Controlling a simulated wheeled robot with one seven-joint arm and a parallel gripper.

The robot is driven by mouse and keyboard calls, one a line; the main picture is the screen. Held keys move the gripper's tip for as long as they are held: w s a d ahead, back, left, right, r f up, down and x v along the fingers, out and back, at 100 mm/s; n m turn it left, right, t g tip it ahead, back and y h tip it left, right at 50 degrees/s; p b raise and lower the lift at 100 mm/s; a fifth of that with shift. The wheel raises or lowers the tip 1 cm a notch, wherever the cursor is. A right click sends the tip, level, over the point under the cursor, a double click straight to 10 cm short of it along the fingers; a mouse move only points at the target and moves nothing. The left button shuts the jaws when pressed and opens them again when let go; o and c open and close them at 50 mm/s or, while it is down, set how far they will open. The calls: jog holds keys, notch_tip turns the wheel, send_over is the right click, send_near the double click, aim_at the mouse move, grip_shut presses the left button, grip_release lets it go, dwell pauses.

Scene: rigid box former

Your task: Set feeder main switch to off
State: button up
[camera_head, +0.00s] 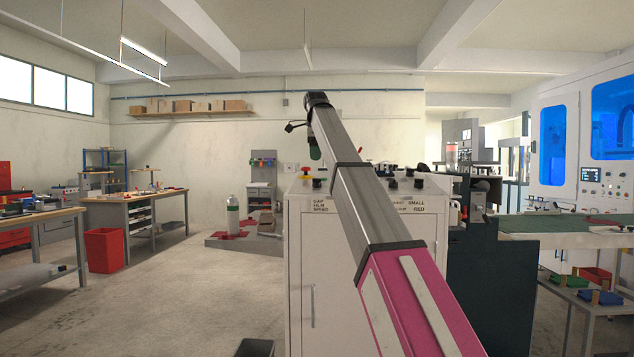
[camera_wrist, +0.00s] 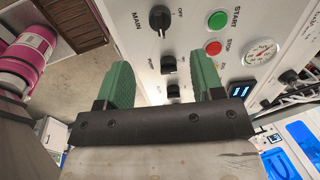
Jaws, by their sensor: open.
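The main switch (camera_wrist: 160,19) is a black rotary knob on a pale panel, near the top of the wrist view. MAIN is lettered to its left and OFF to its upper right. A small pale mark shows at its lower edge; I cannot tell its setting for sure. My gripper (camera_wrist: 163,60) has green fingers spread apart with nothing held. The main switch lies beyond the fingertips, roughly in line with the gap between them. In the head view my gripper (camera_head: 315,150) is above the white cabinet (camera_head: 330,270), partly hidden by my arm.
Between the fingers in the wrist view are two smaller black knobs, one upper (camera_wrist: 168,65) and one lower (camera_wrist: 173,90). A green START button (camera_wrist: 217,19), a red STOP button (camera_wrist: 213,47) and a gauge (camera_wrist: 260,52) are to the right. Open floor lies left of the cabinet.

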aim_at(317, 180)
jog(key=x, duration=1)
jog(key=shift+f, duration=0.2)
jog(key=c, duration=0.9)
